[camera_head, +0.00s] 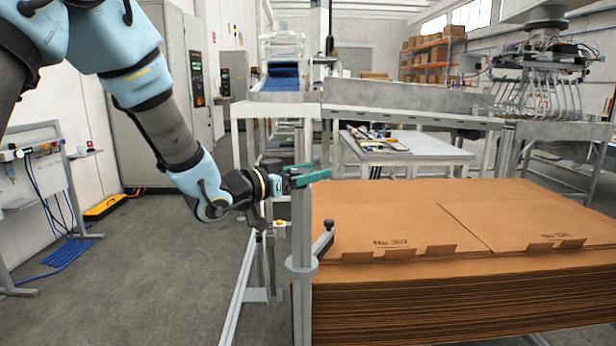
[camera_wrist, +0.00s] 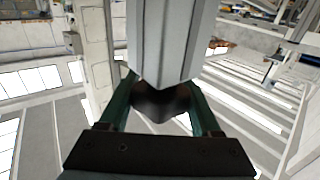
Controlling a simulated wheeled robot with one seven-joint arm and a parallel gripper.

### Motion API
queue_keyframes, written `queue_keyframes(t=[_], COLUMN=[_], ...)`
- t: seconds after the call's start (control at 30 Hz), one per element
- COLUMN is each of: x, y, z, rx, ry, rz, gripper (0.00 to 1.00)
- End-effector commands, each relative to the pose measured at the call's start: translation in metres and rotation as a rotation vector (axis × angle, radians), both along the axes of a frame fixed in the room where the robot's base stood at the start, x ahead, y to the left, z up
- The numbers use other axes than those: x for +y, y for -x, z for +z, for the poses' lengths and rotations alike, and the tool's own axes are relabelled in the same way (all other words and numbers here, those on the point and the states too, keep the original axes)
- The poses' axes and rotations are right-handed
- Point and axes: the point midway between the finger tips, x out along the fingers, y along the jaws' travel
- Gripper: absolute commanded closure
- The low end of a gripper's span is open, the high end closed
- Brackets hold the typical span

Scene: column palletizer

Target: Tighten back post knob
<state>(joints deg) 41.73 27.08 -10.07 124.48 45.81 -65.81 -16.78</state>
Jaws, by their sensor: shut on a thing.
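My gripper (camera_head: 318,175) has green fingers and reaches in from the left at the top of a grey metal post (camera_head: 302,215). In the wrist view my gripper (camera_wrist: 160,100) has its two fingers on either side of a dark, rounded knob (camera_wrist: 160,103) and is shut on it. The grey post (camera_wrist: 168,40) fills the upper middle of that view and hides part of the knob's top. In the head view the held knob cannot be made out. A dark handle (camera_head: 323,242) sits on a grey collar (camera_head: 302,266) lower on the post, apart from my gripper.
A tall stack of brown cardboard sheets (camera_head: 450,300) stands right of the post, close to it. A grey rail (camera_head: 240,290) runs along the floor to the left. A white table (camera_head: 410,148) and a conveyor frame (camera_head: 400,118) stand behind. Open floor (camera_head: 150,270) lies left.

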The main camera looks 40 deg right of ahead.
Motion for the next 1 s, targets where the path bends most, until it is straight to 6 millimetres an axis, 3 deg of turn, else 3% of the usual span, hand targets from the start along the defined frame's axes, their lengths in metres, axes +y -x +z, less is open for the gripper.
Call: queue_keyframes(t=[1.0], x=[0.009], y=[0.019], z=[0.001], rx=[-0.002], ry=[0.001], rz=[-0.895], gripper=[0.91])
